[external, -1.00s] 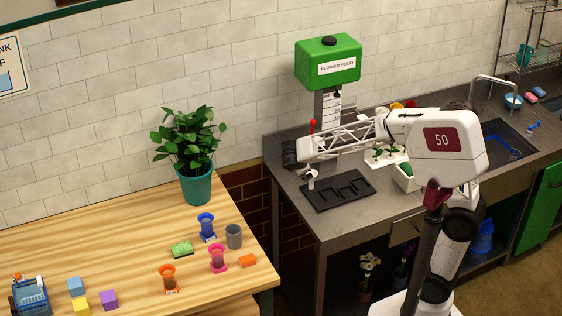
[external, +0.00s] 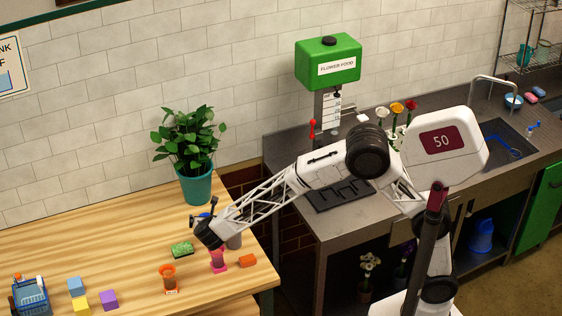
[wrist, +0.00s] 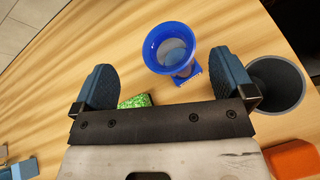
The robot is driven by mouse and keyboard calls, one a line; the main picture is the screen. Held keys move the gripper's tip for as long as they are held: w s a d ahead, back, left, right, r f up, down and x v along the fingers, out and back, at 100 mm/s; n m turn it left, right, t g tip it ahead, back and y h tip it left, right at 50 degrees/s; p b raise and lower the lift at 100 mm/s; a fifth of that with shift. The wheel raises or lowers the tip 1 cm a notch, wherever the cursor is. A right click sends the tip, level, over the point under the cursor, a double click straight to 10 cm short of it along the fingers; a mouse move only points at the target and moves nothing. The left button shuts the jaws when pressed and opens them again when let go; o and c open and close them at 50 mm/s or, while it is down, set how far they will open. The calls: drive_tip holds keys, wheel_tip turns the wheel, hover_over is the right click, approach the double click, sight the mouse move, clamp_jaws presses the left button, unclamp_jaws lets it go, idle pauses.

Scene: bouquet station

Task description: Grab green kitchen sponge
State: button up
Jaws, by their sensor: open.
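The green kitchen sponge (external: 182,250) lies flat on the wooden table, to the left of the pink funnel-like cup (external: 218,260). My gripper (external: 206,222) is over the table, a little above and to the right of the sponge in the external view. In the wrist view my gripper (wrist: 165,70) is open and empty. There the sponge (wrist: 135,100) shows near the left finger, partly hidden behind the dark gripper bar. A blue cup (wrist: 171,50) stands ahead between the fingers.
A grey cup (wrist: 277,84) stands right of the right finger, with an orange block (wrist: 296,160) nearby. An orange cup (external: 168,277) stands in front of the sponge. A potted plant (external: 196,180) is at the back.

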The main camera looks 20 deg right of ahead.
sight(182, 247)
drive_tip(key=s+a+f+n, duration=0.1)
drive_tip(key=s+a+f, duration=0.1)
drive_tip(key=a, duration=0.1)
drive_tip(key=s+a+f+n+t+y, duration=0.1)
drive_tip(key=s+a+f+n, duration=0.1)
drive_tip(key=a, duration=0.2)
drive_tip(key=s+a+f+n+y, duration=0.1)
drive_tip(key=s+a+f, duration=0.1)
drive_tip(key=s+a, duration=0.1)
drive_tip(key=shift+a+f+n, duration=0.3)
drive_tip(key=shift+a+f, duration=0.1)
drive_tip(key=shift+x, duration=1.3)
drive_tip(key=shift+x, duration=2.6)
